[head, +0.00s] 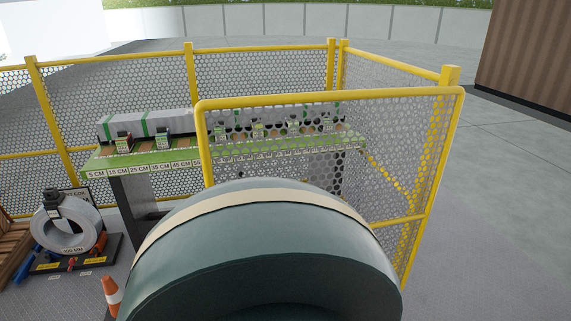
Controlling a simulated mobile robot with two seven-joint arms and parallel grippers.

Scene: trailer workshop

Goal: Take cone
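An orange traffic cone (112,297) with a white band stands on the floor at the lower left, by the bottom edge of the head view. It leans slightly in the picture, and its base is cut off or hidden. A large dark green rounded shape with a beige band is close to the camera and fills the lower middle, just right of the cone. I cannot tell what this shape is. Neither my left nor my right gripper is in view.
Yellow-framed mesh fencing (330,97) surrounds a green-topped bench (155,160) with centimetre labels and small devices. A grey coil (50,235) on a black stand is left of the cone. Open grey floor (510,230) lies outside the fence at right.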

